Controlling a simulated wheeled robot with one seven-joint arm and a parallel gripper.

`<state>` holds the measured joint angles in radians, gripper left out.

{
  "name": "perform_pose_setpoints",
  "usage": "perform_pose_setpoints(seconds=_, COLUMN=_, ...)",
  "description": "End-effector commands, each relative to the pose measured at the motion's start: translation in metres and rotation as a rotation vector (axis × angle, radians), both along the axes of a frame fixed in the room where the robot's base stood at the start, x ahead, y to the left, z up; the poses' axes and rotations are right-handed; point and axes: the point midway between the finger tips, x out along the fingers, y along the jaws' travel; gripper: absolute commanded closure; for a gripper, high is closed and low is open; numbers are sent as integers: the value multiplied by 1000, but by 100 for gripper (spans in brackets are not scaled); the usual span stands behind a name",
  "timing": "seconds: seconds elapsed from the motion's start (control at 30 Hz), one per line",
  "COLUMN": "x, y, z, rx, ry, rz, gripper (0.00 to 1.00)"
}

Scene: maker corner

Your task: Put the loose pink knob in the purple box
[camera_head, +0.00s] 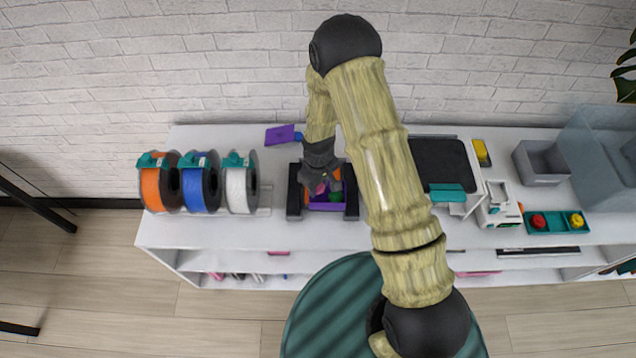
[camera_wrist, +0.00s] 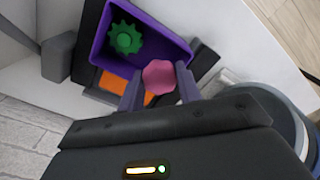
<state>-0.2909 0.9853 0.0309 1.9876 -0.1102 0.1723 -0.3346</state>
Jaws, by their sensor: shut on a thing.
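The purple box (camera_wrist: 178,36) lies open below my gripper in the wrist view, with a green gear (camera_wrist: 125,38) inside it. It also shows in the head view (camera_head: 328,206), partly hidden by my arm. My gripper (camera_wrist: 160,82) is shut on the pink knob (camera_wrist: 159,76), which sits between its two fingers. The knob appears over the near edge of the box in the wrist view; its height above the box I cannot tell. In the head view the pink knob (camera_head: 320,188) shows just below my gripper (camera_head: 322,184).
An orange piece (camera_wrist: 112,88) lies beside the box. Orange, blue and white spools (camera_head: 237,190) stand at left. A purple lid-like piece (camera_head: 280,135) lies at the back. A teal tray (camera_head: 556,222) with red and yellow knobs is at right. The shelf left of the box has free room.

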Motion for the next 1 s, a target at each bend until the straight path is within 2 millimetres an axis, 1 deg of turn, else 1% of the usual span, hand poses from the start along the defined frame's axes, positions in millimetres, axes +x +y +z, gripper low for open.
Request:
perform_pose_setpoints(seconds=0.03, x=0, y=0, z=-8, rx=0, ry=0, rz=0, gripper=87)
perform_pose_setpoints(seconds=0.3, x=-1, y=-1, z=-29, rx=-2, ry=4, rz=0, gripper=87)
perform_pose_setpoints(seconds=0.7, x=0, y=-4, z=-35, rx=-4, ry=0, rz=-5, gripper=86)
perform_pose_setpoints(seconds=0.73, x=0, y=-4, z=-35, rx=-4, ry=0, rz=-5, gripper=59)
perform_pose_setpoints(seconds=0.83, x=0, y=-3, z=-36, rx=-4, ry=-1, rz=-5, gripper=40)
perform_pose_setpoints(seconds=1.0, x=1, y=-3, z=-35, rx=-4, ry=-2, rz=-5, gripper=40)
